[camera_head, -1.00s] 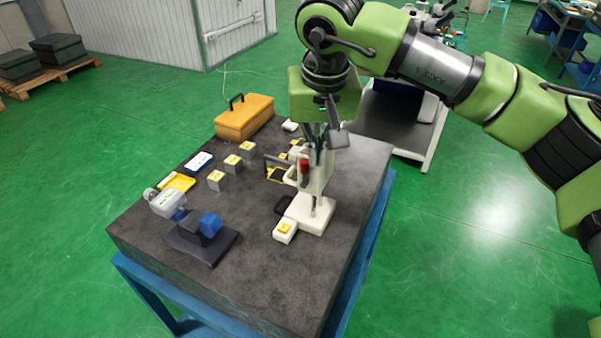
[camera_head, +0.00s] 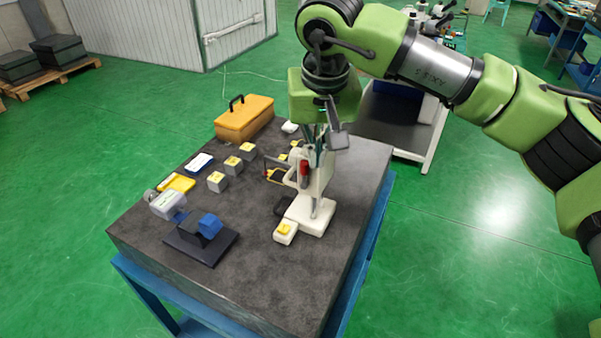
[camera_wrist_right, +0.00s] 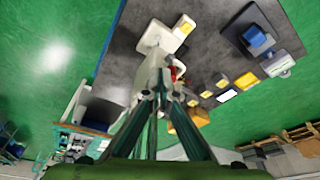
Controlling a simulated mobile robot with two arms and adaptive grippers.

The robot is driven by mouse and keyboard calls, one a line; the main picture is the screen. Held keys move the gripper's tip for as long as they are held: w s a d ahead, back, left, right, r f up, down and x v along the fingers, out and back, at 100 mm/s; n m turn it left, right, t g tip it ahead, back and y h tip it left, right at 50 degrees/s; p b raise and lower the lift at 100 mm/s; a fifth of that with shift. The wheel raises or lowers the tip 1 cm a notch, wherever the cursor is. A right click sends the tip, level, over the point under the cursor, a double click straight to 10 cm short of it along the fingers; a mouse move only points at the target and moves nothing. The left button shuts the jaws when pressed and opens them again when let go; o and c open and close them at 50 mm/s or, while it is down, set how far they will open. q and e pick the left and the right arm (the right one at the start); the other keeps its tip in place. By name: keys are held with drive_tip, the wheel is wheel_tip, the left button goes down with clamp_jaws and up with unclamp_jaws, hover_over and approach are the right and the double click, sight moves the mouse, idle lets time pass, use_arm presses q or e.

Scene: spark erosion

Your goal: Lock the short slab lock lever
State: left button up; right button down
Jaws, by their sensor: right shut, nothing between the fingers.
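A white stand (camera_head: 313,215) with an upright column stands on the dark slab table (camera_head: 260,270). A red part (camera_head: 304,172), possibly a lever, is on the column's upper section. It also shows in the wrist view (camera_wrist_right: 178,72), beside the fingertips. I cannot tell for sure which part is the short slab lock lever. My right gripper (camera_head: 316,148) points down at the top of the stand and hides part of it. In the wrist view its fingers (camera_wrist_right: 157,94) are shut together, empty, close to the column. Contact cannot be told. My left gripper is not in view.
Several grey blocks with yellow tops (camera_head: 217,182) stand left of the stand. A blue-and-grey instrument (camera_head: 205,238) sits at the front left. A yellow toolbox (camera_head: 244,120) is at the back. The slab's front right is bare.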

drive_tip(key=shift+f+b, duration=0.85)
drive_tip(key=shift+f, duration=0.25)
idle(0.3)
